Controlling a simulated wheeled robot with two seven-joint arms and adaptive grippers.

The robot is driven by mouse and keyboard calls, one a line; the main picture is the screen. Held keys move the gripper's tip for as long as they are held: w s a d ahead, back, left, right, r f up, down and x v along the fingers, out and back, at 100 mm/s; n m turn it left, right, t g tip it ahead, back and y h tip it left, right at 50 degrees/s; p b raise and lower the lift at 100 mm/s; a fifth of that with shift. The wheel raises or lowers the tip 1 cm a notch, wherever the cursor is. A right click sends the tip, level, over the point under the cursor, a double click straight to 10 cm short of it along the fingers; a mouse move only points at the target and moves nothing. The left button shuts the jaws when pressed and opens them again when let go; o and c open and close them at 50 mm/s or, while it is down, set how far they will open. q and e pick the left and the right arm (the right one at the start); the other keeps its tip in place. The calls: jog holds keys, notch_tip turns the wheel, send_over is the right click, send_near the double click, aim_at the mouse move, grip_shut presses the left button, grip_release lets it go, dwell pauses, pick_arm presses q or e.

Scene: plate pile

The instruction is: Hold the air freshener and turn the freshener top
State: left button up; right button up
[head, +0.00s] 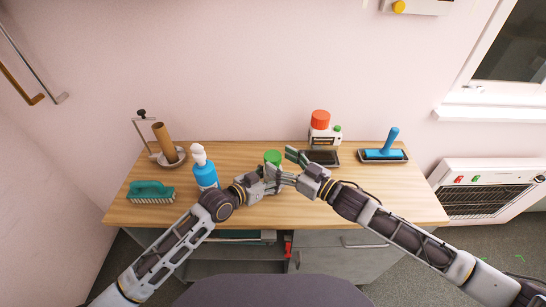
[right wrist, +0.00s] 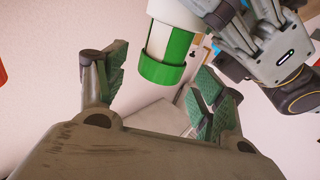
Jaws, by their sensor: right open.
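The air freshener's green top (head: 272,157) shows just behind my grippers near the middle of the wooden table. In the right wrist view the air freshener (right wrist: 163,40) is a white and green cylinder with a green band at its lower end in the picture. My right gripper (head: 286,165) is open, its green-padded fingers (right wrist: 155,84) spread on either side of the green end and apart from it. My left gripper (head: 268,178) is beside the freshener's body, also at upper right in the right wrist view (right wrist: 225,22). Its fingertips are partly hidden, so its hold is unclear.
On the table (head: 320,207) stand a teal brush (head: 151,192), a blue bottle with white pump (head: 205,175), a roll holder (head: 165,145), a white machine with red top (head: 320,125) and a blue-handled tool on a tray (head: 388,145). The table's front right is clear.

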aim_at(280, 161)
jog(key=shift+x, duration=1.8)
jog(key=shift+c, duration=0.4)
jog(key=c, duration=1)
